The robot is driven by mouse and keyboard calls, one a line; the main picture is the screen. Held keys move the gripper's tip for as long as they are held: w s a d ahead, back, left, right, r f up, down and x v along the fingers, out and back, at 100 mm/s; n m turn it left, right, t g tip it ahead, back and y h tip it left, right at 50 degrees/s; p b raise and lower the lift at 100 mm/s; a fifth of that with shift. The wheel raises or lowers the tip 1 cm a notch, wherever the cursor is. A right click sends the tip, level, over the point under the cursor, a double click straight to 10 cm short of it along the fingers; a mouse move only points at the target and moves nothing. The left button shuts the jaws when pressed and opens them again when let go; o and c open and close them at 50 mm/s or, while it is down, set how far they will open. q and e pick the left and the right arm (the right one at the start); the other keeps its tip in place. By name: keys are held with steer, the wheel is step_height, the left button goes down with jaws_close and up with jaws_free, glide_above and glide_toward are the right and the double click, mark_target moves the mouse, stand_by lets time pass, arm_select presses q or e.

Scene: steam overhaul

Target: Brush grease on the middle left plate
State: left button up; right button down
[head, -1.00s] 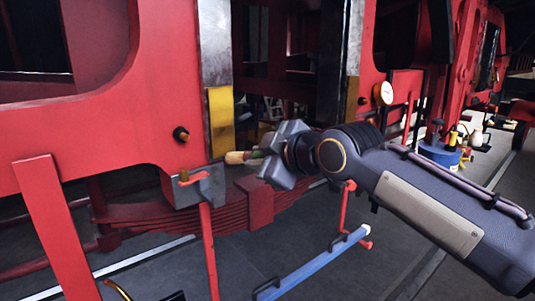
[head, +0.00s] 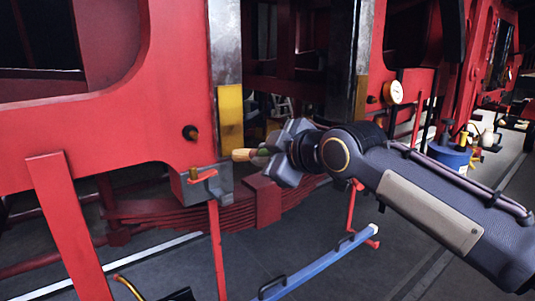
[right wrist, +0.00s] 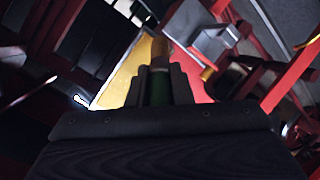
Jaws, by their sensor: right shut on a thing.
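The yellow plate (head: 230,118) stands upright on the left leg of the red frame gap, below bare grey metal. It also shows in the right wrist view (right wrist: 118,78). My right gripper (head: 275,152) is shut on a brush (head: 243,155) with a green handle (right wrist: 160,88) and a tan-brown tip (right wrist: 160,48). The brush lies roughly level, its tip pointing left, at the plate's lower end in the head view. I cannot tell whether the tip touches the plate. No grease can be made out clearly. My left gripper is not in view.
A grey block with a red clamp (head: 203,182) sits just below the plate. Red leaf springs (head: 175,212) and a blue bar (head: 318,264) lie below. A blue drum (head: 449,153) stands farther right.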

steer(key=shift+w+a, duration=0.3)
steer(key=shift+w, duration=0.1)
steer(key=shift+r+p, duration=0.15)
steer(key=shift+p, duration=0.15)
steer(key=shift+s+d+r+p, duration=0.1)
steer(key=shift+r+p, duration=1.55)
steer(key=shift+r, duration=0.3)
step_height(320, 180, up, 8)
steer(key=p, duration=0.7)
steer(key=shift+f+b, duration=5.2)
steer(key=shift+f, duration=0.95)
steer(key=shift+r, duration=0.1)
